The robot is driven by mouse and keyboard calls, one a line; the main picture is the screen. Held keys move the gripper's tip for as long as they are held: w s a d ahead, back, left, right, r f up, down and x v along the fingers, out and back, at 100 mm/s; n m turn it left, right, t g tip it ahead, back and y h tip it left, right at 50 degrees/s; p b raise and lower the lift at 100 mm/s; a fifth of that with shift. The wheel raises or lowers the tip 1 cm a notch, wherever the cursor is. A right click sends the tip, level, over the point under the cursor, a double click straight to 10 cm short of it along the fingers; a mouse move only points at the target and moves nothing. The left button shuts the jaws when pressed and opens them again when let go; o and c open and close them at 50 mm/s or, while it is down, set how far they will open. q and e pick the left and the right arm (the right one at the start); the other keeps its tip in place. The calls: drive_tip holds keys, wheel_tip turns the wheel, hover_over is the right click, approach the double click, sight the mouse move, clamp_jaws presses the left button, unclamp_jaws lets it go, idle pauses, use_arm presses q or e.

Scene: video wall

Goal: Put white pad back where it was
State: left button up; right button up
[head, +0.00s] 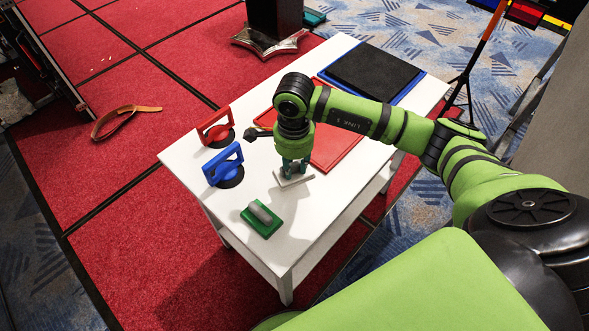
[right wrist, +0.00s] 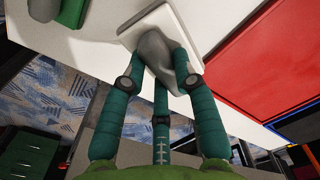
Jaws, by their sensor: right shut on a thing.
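The white pad (head: 283,180) is a small white plate with a grey grip on top. In the head view it is at or just above the white table, under my right gripper (head: 294,163). In the right wrist view the pad (right wrist: 186,22) lies beyond the fingertips. My right gripper (right wrist: 163,85) has its green fingers shut around the grey grip (right wrist: 157,50). I cannot tell whether the pad touches the table. My left gripper is not in view.
The white table (head: 317,230) also holds a green pad (head: 272,229) with a grey grip, blue (head: 209,174) and red (head: 201,131) handled discs, a red tray (head: 335,151) and a black pad on a blue tray (head: 367,70).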

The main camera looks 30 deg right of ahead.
sight(294, 173)
drive_tip(key=shift+d+f, duration=0.1)
drive_tip(key=shift+f, duration=0.2)
wheel_tip(294, 173, down, 2)
drive_tip(key=shift+f+p, duration=0.25)
drive_tip(key=shift+p, duration=0.3)
drive_tip(key=shift+f, duration=0.5)
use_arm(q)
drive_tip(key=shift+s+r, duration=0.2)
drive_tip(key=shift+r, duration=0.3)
use_arm(e)
drive_tip(key=shift+f, duration=0.1)
drive_tip(key=o, duration=1)
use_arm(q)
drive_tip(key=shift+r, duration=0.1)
